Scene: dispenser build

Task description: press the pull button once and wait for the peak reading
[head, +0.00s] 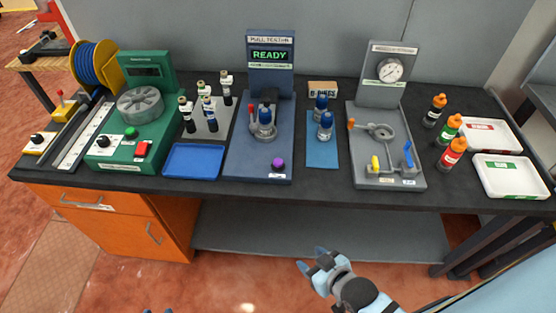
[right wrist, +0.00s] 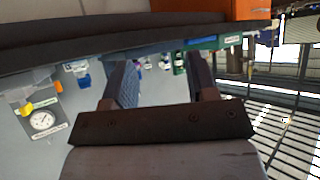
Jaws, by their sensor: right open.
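The blue pull tester (head: 240,150) stands on the bench, and its display (head: 270,56) reads READY in green. A purple button (head: 278,164) sits at the front right of its base. A blue-capped vial (head: 265,118) stands in the tester's dark fixture, beside a red-knobbed lever (head: 251,110). My right gripper (head: 314,261) is open and empty, below and in front of the bench edge, apart from the button. Its two fingers show spread in the right wrist view (right wrist: 160,80). Only the tips of my left gripper (head: 160,311) show at the bottom edge of the head view.
A green machine (head: 118,150) and blue tray (head: 193,161) stand left. Blue-capped vials (head: 326,127) stand on a blue mat (head: 322,158). Further right are a grey gauge station (head: 365,180), orange-capped bottles (head: 452,152) and white trays (head: 512,178). The bench front edge (head: 300,197) lies beyond my right gripper.

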